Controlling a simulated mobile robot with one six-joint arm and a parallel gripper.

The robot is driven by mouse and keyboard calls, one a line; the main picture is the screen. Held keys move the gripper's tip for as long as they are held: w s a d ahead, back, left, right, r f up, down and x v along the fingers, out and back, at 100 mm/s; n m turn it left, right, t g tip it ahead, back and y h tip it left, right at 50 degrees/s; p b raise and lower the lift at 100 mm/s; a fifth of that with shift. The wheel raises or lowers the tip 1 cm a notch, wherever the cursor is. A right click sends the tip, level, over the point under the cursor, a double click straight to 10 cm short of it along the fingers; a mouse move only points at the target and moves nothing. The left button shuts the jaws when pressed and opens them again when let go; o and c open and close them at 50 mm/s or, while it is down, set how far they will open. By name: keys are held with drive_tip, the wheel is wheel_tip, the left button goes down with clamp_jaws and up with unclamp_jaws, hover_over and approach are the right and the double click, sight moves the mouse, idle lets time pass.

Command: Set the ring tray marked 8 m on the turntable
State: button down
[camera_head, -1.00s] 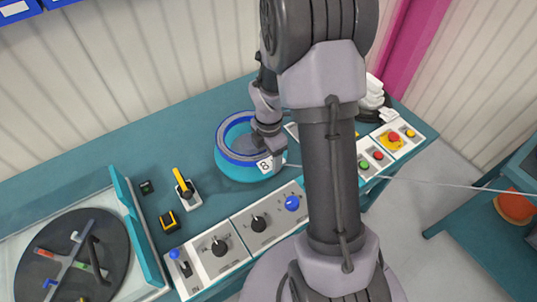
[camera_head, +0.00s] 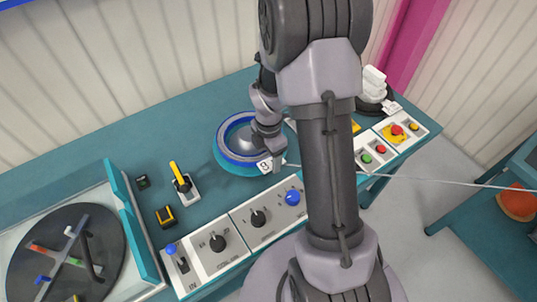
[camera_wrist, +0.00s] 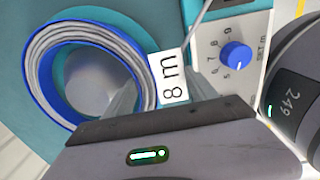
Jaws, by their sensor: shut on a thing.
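The ring tray (camera_head: 232,157) has a blue rim and a white tag reading 8 m, clear in the wrist view. In that view the tray (camera_wrist: 41,88) shows pale, layered coils and a grey dome in its middle. My gripper (camera_head: 268,154) is shut on the tray's tagged side; its fingers (camera_wrist: 157,92) are partly hidden behind the tag. The tray sits over a round teal body on the bench; whether it rests fully on it is unclear. A dark round disc (camera_head: 45,230) with coloured pegs lies at left; I cannot tell which round part is the turntable.
A control panel (camera_head: 235,236) with knobs runs along the bench front. A yellow lever (camera_head: 180,178) and teal upright plate (camera_head: 130,215) stand left of the tray. White stacked pieces (camera_head: 373,80) stand at the back right. A thin cable (camera_head: 430,180) stretches right.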

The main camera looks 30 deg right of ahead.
drive_tip(key=shift+f, duration=0.1)
idle(0.3)
drive_tip(key=shift+f+b, duration=0.4)
drive_tip(key=shift+f, duration=0.2)
drive_tip(key=shift+c, duration=0.9)
unclamp_jaws()
drive_tip(key=shift+s+r, duration=0.1)
drive_tip(key=shift+o, duration=0.2)
drive_tip(key=shift+o, duration=0.7)
